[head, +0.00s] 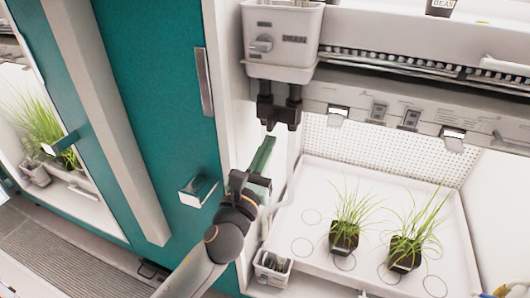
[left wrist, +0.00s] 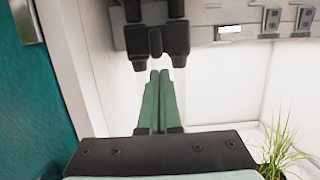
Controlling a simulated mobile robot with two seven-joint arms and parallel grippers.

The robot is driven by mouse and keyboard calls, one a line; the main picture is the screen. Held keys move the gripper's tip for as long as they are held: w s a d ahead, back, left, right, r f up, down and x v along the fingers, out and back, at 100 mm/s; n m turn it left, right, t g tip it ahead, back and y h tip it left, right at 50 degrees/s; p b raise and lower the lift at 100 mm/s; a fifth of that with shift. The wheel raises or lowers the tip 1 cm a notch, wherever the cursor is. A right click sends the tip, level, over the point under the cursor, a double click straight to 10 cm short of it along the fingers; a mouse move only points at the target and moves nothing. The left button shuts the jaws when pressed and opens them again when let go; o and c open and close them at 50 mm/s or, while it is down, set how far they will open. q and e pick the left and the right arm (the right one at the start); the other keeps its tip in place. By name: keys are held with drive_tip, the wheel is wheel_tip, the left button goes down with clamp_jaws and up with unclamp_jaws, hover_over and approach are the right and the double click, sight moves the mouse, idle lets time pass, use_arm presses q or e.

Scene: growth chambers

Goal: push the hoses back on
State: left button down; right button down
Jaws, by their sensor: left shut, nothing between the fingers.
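My left gripper (head: 269,142) has long green fingers, shut with nothing between them. They point up just below a black two-legged fitting (head: 280,108). In the left wrist view the closed fingertips (left wrist: 160,74) stand under the middle of the black fitting (left wrist: 157,40), apparently just short of it. The fitting hangs under a pale box marked DRAIN (head: 283,40), which has a knob on its front. No hose can be made out clearly; faint pale shapes beside the fingers are too indistinct to name. My right gripper is not in view.
Two potted grass plants (head: 345,238) (head: 405,250) stand on a white tray (head: 310,185) inside the open chamber. A small caddy (head: 272,268) sits at its front left. A teal door (head: 165,110) with handles is left of my arm. A rail with clips crosses above.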

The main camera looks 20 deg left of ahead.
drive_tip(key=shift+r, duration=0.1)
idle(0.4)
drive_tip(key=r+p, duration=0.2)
drive_tip(key=p, duration=0.1)
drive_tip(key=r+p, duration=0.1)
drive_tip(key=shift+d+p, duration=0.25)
drive_tip(key=shift+p, duration=0.1)
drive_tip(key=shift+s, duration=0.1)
